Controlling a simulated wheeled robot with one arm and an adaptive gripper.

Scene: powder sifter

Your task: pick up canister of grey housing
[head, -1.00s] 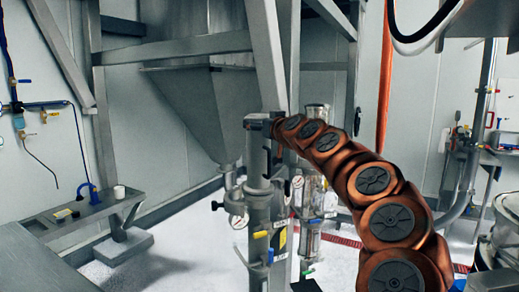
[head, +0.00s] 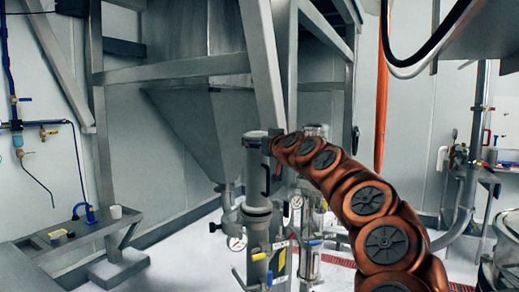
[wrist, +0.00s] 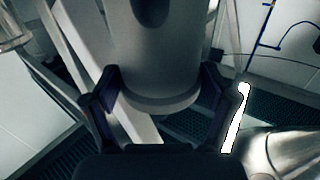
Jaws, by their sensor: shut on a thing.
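The canister (head: 257,170) is a grey metal cylinder standing upright at the top of the grey housing (head: 258,240), left of my arm in the head view. I cannot see a clear gap between canister and housing. In the wrist view the canister (wrist: 160,60) fills the upper middle, with a rounded rim and a dark oval mark. My gripper (wrist: 162,95) has one dark finger on each side of it, shut on it near that rim. In the head view my gripper is mostly hidden by the canister and my arm.
A valve, a gauge (head: 237,243) and a yellow tag surround the housing. A second clear-and-metal column (head: 311,240) stands close at its right. Grey frame beams (head: 262,65) and a large hopper (head: 222,125) are behind. A bench (head: 75,233) with a white cup stands left.

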